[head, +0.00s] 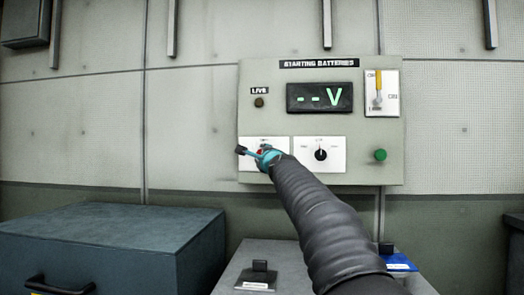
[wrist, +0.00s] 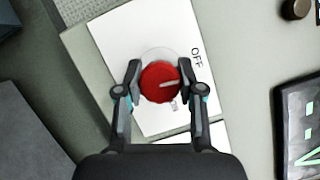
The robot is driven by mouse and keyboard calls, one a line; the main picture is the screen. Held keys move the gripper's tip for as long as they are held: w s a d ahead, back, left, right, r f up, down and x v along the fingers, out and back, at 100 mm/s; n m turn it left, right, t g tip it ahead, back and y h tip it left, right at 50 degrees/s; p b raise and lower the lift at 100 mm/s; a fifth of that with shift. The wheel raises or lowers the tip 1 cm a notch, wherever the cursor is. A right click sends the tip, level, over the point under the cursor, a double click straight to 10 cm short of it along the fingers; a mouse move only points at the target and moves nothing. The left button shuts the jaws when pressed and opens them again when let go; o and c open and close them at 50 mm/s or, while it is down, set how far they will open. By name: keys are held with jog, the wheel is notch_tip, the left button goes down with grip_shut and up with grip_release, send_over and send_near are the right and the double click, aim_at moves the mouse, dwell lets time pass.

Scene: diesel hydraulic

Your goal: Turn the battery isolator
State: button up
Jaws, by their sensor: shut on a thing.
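The battery isolator is a red round knob (wrist: 161,82) on a white plate (wrist: 110,35) marked OFF. It has a pale pointer line, which in the wrist view runs from its middle toward the right finger, below the OFF lettering. My gripper (wrist: 163,80) is shut on the knob, one finger on each side. In the head view my gripper (head: 258,151) is at the lower left of the STARTING BATTERIES panel (head: 270,172), and it mostly hides the red knob (head: 261,151).
The panel also carries a display (head: 320,97) reading "-- V", a dark LIVE lamp (head: 259,102), a yellow-handled switch (head: 378,84), a black selector (head: 320,154) and a green button (head: 380,155). A dark blue box (head: 110,235) and a grey box (head: 245,265) stand below.

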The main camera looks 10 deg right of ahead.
jog(key=shift+n+g+p, duration=0.3)
jog(key=shift+n+p, duration=0.3)
jog(key=shift+n, duration=0.2)
jog(key=o, duration=1.2)
jog(key=shift+a, duration=0.1)
jog(key=shift+c, duration=0.2)
jog(key=s+d, duration=0.1)
jog(key=s, duration=1.1)
jog(key=shift+f, duration=0.4)
